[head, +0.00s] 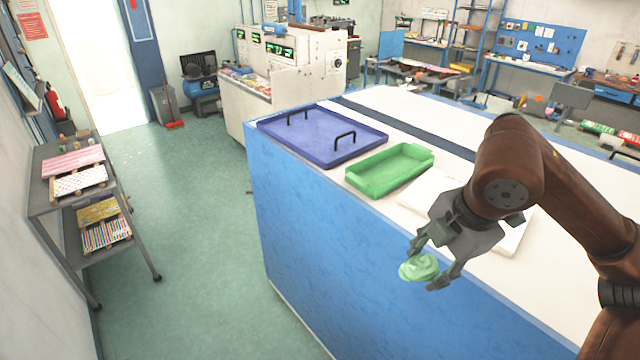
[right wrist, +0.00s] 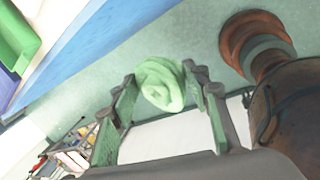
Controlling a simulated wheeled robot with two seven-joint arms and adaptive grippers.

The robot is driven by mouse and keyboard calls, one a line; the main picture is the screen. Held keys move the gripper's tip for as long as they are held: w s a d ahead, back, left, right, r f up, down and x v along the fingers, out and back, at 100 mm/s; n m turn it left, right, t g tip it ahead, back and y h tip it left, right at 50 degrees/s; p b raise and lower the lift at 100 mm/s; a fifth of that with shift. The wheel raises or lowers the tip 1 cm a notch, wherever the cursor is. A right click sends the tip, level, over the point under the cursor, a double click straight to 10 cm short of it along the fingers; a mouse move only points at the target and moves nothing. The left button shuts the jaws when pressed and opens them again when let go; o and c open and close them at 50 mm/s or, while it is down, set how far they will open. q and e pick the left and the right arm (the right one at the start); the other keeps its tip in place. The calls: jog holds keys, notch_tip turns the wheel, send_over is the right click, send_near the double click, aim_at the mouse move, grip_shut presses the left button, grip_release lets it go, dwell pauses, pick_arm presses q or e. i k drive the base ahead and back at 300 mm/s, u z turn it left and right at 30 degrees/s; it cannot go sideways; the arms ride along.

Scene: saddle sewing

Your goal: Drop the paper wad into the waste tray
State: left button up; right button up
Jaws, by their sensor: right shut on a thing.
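The paper wad (head: 417,268) is a pale green crumpled lump. My right gripper (head: 425,267) is shut on it and holds it in front of the worktable's blue side, with the fingers pointing down. The right wrist view shows the wad (right wrist: 160,84) between the two fingertips. A green tray (head: 378,184) and a larger blue tray (head: 345,158) with two black handles lie on the table, beyond and left of the gripper; I cannot tell which is the waste tray. Both look empty. My left gripper is not in view.
The worktable (head: 391,97) has a white top and blue sides. A white flat item (head: 432,187) lies under my right gripper's wrist, right of the green tray. A grey shelf cart (head: 58,190) stands at the left wall. The green floor (head: 190,250) between is clear.

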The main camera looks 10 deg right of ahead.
aim_at(395, 175)
jog(key=u, duration=0.8)
jog(key=i, duration=1.65)
jog(key=z, duration=0.8)
jog(key=i, duration=0.85)
jog(key=z, duration=1.45)
jog(key=i, duration=0.5)
jog(key=z, duration=0.45)
